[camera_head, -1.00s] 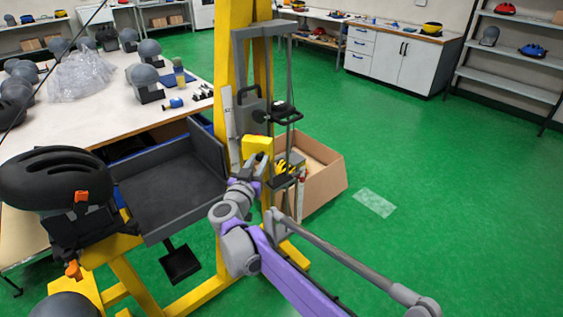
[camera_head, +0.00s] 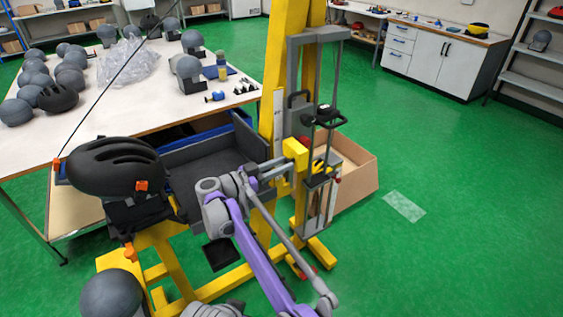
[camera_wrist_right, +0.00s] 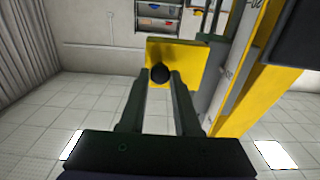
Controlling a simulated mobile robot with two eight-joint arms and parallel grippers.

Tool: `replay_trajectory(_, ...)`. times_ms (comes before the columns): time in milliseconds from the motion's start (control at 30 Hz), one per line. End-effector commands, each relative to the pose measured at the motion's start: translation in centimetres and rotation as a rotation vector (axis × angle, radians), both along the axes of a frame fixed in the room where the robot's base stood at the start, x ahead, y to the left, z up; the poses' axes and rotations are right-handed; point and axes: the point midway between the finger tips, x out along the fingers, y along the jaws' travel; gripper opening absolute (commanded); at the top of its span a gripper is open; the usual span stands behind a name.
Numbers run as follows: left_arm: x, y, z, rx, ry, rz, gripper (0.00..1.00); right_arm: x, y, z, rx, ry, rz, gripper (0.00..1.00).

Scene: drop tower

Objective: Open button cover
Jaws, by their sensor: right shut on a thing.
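The yellow button cover (camera_head: 295,152) is on the front of the drop tower (camera_head: 276,60), beside its lift frame. In the right wrist view the cover is a yellow plate (camera_wrist_right: 188,62) with a round black knob (camera_wrist_right: 160,73). My right gripper (camera_head: 278,168) reaches the cover from the left in the head view. In the wrist view its two dark fingers (camera_wrist_right: 159,82) are closed in on the knob, one at each side. The button is hidden from view. My left gripper is not in view.
A black helmet (camera_head: 115,167) on a headform stands at the left. A dark tray (camera_head: 205,160) lies behind my right arm. A cardboard box (camera_head: 355,178) stands right of the tower. A table with several headforms (camera_head: 40,120) fills the left back.

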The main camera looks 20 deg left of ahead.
Motion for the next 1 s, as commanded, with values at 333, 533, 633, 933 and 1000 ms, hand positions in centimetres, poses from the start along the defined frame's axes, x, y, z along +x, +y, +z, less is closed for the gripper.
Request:
replay_trajectory(333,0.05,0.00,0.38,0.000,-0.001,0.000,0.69,0.11,0.03,0.17,-0.003,-0.003,-0.021,0.00)
replay_trajectory(533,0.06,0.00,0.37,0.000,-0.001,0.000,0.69,0.12,0.01,0.18,-0.003,-0.004,-0.021,0.00)
replay_trajectory(633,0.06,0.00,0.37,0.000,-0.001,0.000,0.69,0.12,-0.01,0.18,-0.003,-0.003,-0.021,0.40)
replay_trajectory(933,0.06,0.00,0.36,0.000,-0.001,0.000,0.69,0.09,0.00,0.09,-0.002,-0.002,-0.022,0.61)
replay_trajectory(1000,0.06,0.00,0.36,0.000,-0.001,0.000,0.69,0.09,0.00,0.09,-0.001,-0.002,-0.022,0.61)
